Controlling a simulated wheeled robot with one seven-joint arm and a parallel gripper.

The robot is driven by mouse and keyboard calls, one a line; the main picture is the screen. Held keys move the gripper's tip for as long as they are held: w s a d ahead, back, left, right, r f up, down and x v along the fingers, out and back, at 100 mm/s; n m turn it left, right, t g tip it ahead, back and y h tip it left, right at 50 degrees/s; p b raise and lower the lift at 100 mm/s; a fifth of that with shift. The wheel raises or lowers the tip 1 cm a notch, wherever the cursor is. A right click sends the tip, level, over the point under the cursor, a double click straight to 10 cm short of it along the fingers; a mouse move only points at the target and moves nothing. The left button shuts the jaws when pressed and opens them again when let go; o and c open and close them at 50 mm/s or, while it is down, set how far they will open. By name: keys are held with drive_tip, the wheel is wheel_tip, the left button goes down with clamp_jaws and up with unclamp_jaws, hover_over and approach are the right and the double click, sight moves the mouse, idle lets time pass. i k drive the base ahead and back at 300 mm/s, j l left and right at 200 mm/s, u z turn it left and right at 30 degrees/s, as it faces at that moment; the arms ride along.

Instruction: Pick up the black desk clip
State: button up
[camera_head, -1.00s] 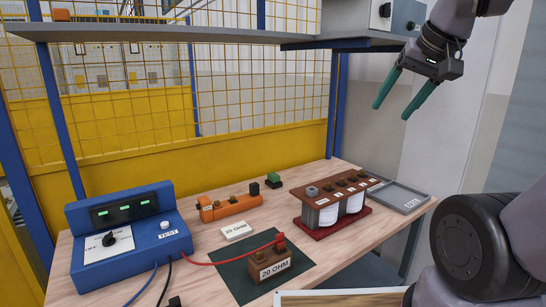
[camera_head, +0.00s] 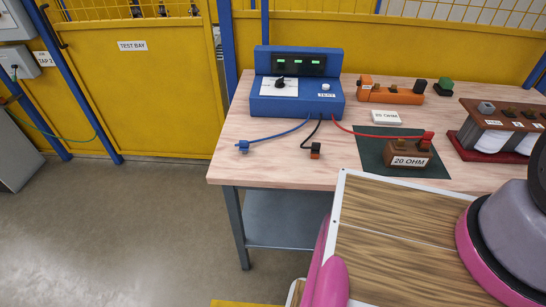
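A black lead runs from the blue test box (camera_head: 296,104) to a small black clip (camera_head: 316,148) with an orange-brown part, lying on the wooden table (camera_head: 235,165) near its front edge. A blue clip (camera_head: 243,147) on a blue lead lies to its left, by the table's left front corner. A red clip (camera_head: 428,138) on a red lead is at the top of the brown 20 OHM block (camera_head: 407,158). My gripper is out of this view, so its state and distance from the black clip do not show.
The 20 OHM block stands on a dark green mat (camera_head: 372,155). Behind are a white label card (camera_head: 386,117), an orange device (camera_head: 390,94) and a green-black piece (camera_head: 443,87). A wood-grain panel with a white edge (camera_head: 338,200) covers the lower right. Floor at left is clear.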

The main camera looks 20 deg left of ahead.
sight(316, 147)
drive_tip(key=u, duration=0.85)
drive_tip(key=z, duration=0.9)
drive_tip(key=k+j+u, duration=0.15)
drive_tip(key=j, duration=0.4)
drive_tip(key=k+j+u, duration=0.15)
drive_tip(key=j, duration=0.35)
drive_tip(key=j+u, duration=0.15)
drive_tip(key=j, duration=0.4)
drive_tip(key=k+j, duration=0.05)
